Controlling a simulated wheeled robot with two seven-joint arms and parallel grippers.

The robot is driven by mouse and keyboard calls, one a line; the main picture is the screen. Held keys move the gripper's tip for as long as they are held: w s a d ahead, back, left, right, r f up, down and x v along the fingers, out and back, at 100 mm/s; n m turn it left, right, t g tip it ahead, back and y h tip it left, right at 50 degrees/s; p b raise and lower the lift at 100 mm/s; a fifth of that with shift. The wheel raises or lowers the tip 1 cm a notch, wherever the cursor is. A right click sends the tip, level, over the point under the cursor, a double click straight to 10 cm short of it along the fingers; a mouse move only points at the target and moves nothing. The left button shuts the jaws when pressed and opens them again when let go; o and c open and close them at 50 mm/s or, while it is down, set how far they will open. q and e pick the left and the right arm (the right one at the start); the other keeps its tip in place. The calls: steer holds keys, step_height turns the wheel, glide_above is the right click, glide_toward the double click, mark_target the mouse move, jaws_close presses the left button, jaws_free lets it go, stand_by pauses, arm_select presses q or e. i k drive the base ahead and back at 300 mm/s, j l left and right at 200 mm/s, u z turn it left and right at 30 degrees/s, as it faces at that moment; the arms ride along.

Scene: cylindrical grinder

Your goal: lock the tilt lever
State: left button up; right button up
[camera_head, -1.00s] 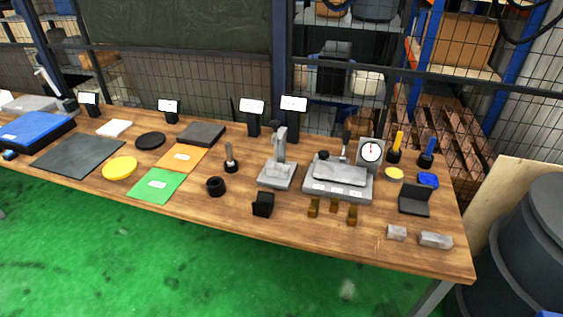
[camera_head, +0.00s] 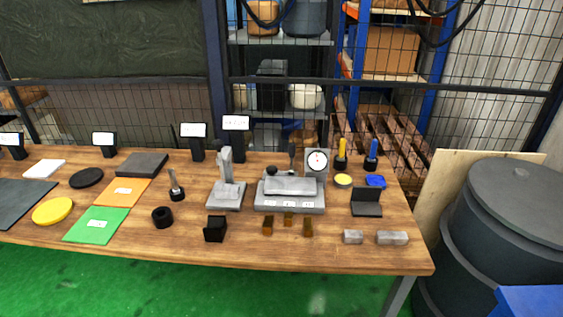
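A grey block-shaped fixture (camera_head: 290,205) with white labels on its front stands on the wooden workbench, right of the middle of the view. A dark upright lever (camera_head: 291,153) rises at its back, and a black round knob (camera_head: 271,172) is at its upper left. I cannot tell which of these is the tilt lever, or whether it is locked. A round dial gauge (camera_head: 317,162) with a red needle stands at the fixture's back right. Neither of my grippers is in view.
A grey stand (camera_head: 226,185) is close left of the fixture. Several small brown blocks (camera_head: 268,226) lie in front. Yellow (camera_head: 342,152) and blue (camera_head: 371,154) handled tools stand to the right. A dark barrel (camera_head: 500,235) is beyond the bench's right end.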

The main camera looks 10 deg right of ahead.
mark_target(292, 146)
steer(key=i+j+z, duration=0.15)
steer(key=i+j, duration=0.25)
steer(key=i+j+z, duration=0.15)
steer(key=i+j, duration=0.25)
steer(key=i+j+z, duration=0.1)
steer(key=i+j, duration=0.25)
steer(key=j, duration=0.25)
